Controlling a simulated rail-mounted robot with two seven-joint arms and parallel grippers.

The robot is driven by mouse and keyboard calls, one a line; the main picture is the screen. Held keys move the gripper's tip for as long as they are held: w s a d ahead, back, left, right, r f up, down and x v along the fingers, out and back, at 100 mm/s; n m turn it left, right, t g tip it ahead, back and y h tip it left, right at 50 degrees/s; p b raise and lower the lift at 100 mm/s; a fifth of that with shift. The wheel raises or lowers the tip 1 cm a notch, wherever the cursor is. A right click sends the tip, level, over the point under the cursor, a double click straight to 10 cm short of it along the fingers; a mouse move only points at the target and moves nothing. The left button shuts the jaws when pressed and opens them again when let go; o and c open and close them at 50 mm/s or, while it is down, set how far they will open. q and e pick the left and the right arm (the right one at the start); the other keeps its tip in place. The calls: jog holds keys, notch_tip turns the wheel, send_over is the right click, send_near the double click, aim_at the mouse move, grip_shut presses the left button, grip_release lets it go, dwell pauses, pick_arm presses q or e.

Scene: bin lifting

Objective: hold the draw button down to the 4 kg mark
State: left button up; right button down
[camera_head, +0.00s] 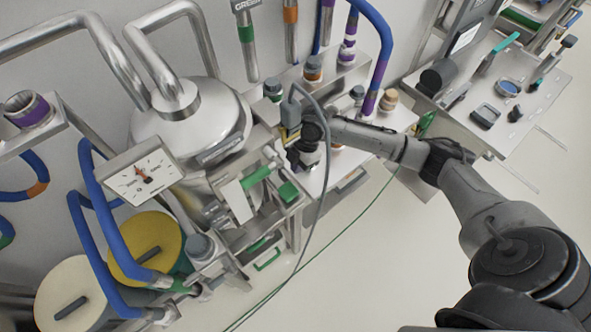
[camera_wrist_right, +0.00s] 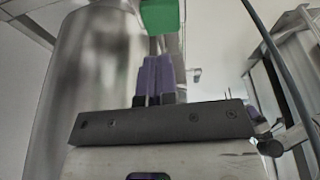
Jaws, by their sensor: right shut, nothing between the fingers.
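The white dial (camera_head: 140,172) faces up at the left in the head view. Its red needle points near the top; the small figures are too blurred to read. A green block (camera_head: 288,190), which may be the draw button, is on the steel frame right of the vessel. My right gripper reaches this frame from the right in the head view, with its fingertips hard to make out. In the right wrist view its purple fingers (camera_wrist_right: 157,72) are together and empty. A green block (camera_wrist_right: 160,15) shows just beyond the fingertips there; I cannot tell whether they touch it.
A steel vessel (camera_head: 195,120) stands left of my right gripper. A yellow round lid (camera_head: 150,235) and a cream one (camera_head: 75,292) are at lower left, with blue hoses around. A side table (camera_head: 520,95) with tools is at upper right.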

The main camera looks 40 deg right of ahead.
aim_at(289, 189)
jog(key=x, duration=0.8)
jog(key=shift+a+f, duration=0.1)
jog(key=shift+a, duration=0.05)
jog(key=shift+f, duration=0.1)
